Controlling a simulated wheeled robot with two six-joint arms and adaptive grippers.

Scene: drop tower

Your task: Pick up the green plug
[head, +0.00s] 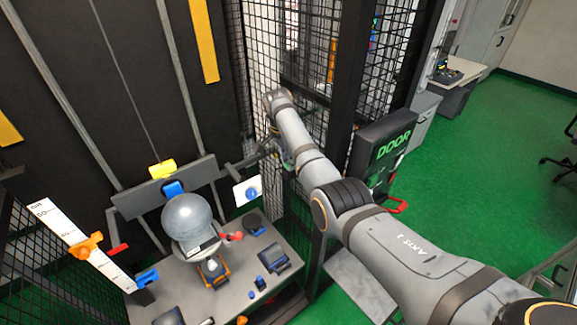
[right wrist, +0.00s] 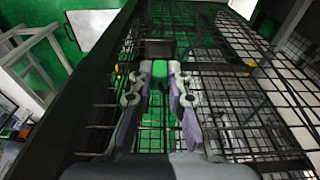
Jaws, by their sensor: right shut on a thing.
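The green plug (right wrist: 159,70) shows in the right wrist view as a small green block between the fingertips of my right gripper (right wrist: 160,80). The fingers touch it on both sides, and the gripper is shut on it. A dark block lies just beyond the plug; I cannot tell whether the plug touches it. In the head view my right gripper (head: 281,156) is beside the mesh wall, at the end of a dark bar, and the plug is too small to make out there. My left gripper is in neither view.
Black mesh (head: 292,52) stands close around my right gripper. A dark box marked DOOR (head: 383,150) is right of my arm. A grey table (head: 215,291) holds a large grey ball (head: 187,217) and several small parts. A white scale (head: 80,243) stands at the left.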

